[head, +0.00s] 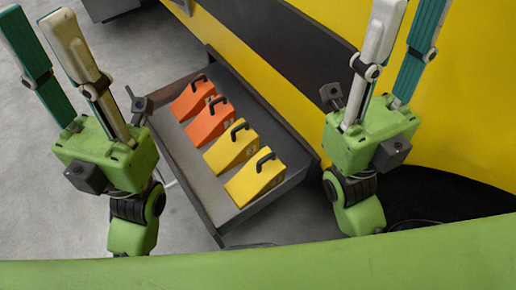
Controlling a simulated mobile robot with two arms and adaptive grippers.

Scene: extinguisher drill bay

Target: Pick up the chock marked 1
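Two orange wedge chocks, the far one (188,102) and the near one (206,126), stand in a row with two yellow ones, the farther (226,156) and the nearest (250,187). Each has a black handle on top. Small marks show on their right ends, but I cannot read which is 1. My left gripper (36,16) is open and empty, left of the row, with its fingers pointing up the picture. My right gripper (412,18) is open and empty, right of the row; its fingertips run off the top edge. Neither touches a chock.
The chocks sit in a dark grey tray or drawer (222,226) with raised edges, against a yellow and black body (262,32). Grey floor (60,228) lies open on the left. A dark object (108,8) stands at the top left.

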